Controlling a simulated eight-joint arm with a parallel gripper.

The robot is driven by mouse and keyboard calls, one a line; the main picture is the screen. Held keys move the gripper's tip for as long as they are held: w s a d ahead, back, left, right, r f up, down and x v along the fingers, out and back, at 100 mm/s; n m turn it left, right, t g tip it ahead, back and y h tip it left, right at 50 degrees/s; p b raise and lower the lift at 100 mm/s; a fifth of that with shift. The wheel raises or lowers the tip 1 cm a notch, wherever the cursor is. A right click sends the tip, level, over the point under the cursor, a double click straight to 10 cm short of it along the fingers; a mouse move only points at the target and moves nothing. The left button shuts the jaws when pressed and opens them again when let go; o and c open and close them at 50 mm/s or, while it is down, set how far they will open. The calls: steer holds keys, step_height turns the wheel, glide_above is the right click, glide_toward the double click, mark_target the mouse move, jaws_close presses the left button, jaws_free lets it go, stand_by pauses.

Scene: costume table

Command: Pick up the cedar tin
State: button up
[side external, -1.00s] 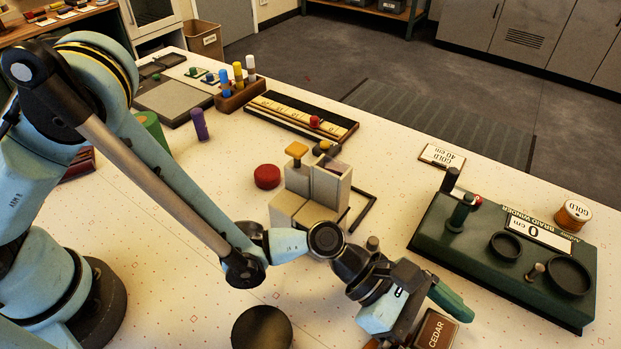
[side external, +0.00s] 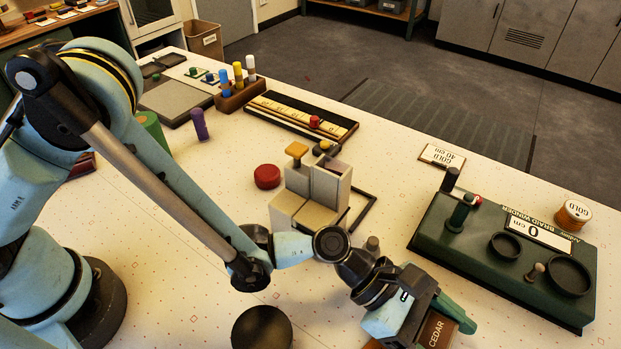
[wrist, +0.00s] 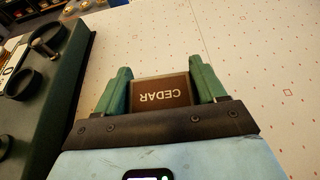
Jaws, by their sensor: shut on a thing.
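The cedar tin (side external: 437,330) is a brown box with a pale "CEDAR" label, at the bottom edge of the side view, partly hidden by my gripper. In the wrist view the tin (wrist: 160,92) sits between the two green fingers of my gripper (wrist: 161,88), its label upside down. My gripper (side external: 447,322) is shut on the tin, one finger on each side. I cannot tell whether the tin touches the table or hangs just above it.
A green braid winder (side external: 510,262) with posts and dishes stands to the right of the gripper. A dark round piece (side external: 262,328) lies to the left. Table between is mostly clear.

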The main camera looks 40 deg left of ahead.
steer(key=shift+r, duration=0.15)
steer(key=shift+r, duration=0.6)
step_height(320, 180, up, 3)
steer(key=shift+f, duration=0.2)
steer(key=s+r, duration=0.6)
steer(key=s, duration=0.4)
glide_above(448, 341)
steer(key=s, duration=0.3)
steer(key=shift+f, duration=3.1)
steer(key=shift+f, duration=0.3)
steer(key=shift+f, duration=0.3)
